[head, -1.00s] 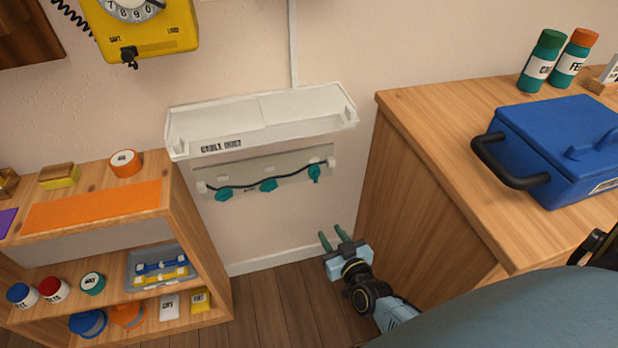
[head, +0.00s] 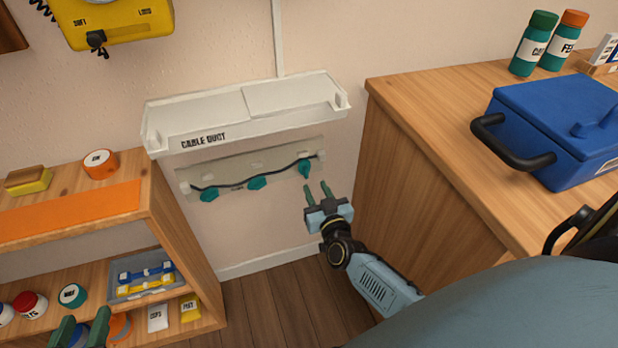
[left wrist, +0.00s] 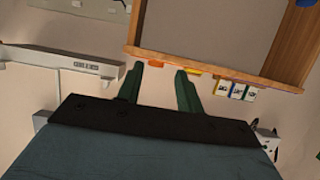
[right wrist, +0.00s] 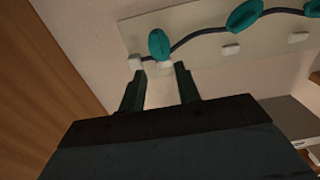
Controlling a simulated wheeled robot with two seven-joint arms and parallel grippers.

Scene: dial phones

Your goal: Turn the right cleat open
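A pale panel (head: 235,171) on the wall below the cable duct (head: 245,108) carries a dark cable and three teal cleats in a row. The right cleat (head: 304,168) stands near the panel's right end, its long side near upright. The middle cleat (head: 257,183) and left cleat (head: 209,194) look flatter. My right gripper (head: 318,192) is open and empty, just below and right of the right cleat. In the right wrist view the right cleat (right wrist: 160,44) lies just beyond my fingertips (right wrist: 161,74), apart from them. My left gripper (head: 81,327) is open and empty by the low shelf.
A wooden cabinet (head: 420,190) with a blue box (head: 560,130) on top stands close to the right of my right arm. A low shelf unit (head: 185,240) with small jars and a tray stands at the left. Bare floor (head: 270,305) lies between them.

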